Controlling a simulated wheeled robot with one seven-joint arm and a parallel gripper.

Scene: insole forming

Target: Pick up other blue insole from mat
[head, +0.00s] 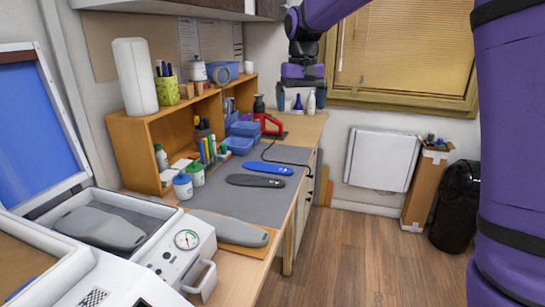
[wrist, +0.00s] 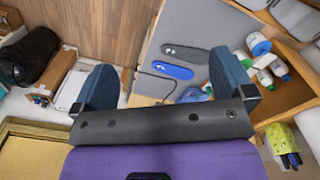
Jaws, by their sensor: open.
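The blue insole (head: 269,168) lies flat on the grey mat (head: 217,204), toward its far end. A dark grey insole (head: 255,181) lies beside it on the near side, apart from it. In the wrist view the blue insole (wrist: 173,70) and the dark insole (wrist: 185,53) show beyond the fingers, on the mat (wrist: 206,25). My gripper (head: 302,85) hangs high above the far end of the workbench, away from the insoles. In the wrist view its two blue fingers (wrist: 160,82) are wide apart with nothing between them.
A red heat tool (head: 268,122) stands at the bench's far end with a black cable on the bench. Blue bins (head: 240,140), pens and jars line the wooden shelf side. A forming machine (head: 165,250) with a gauge stands at the near left. The mat around the insoles is mostly clear.

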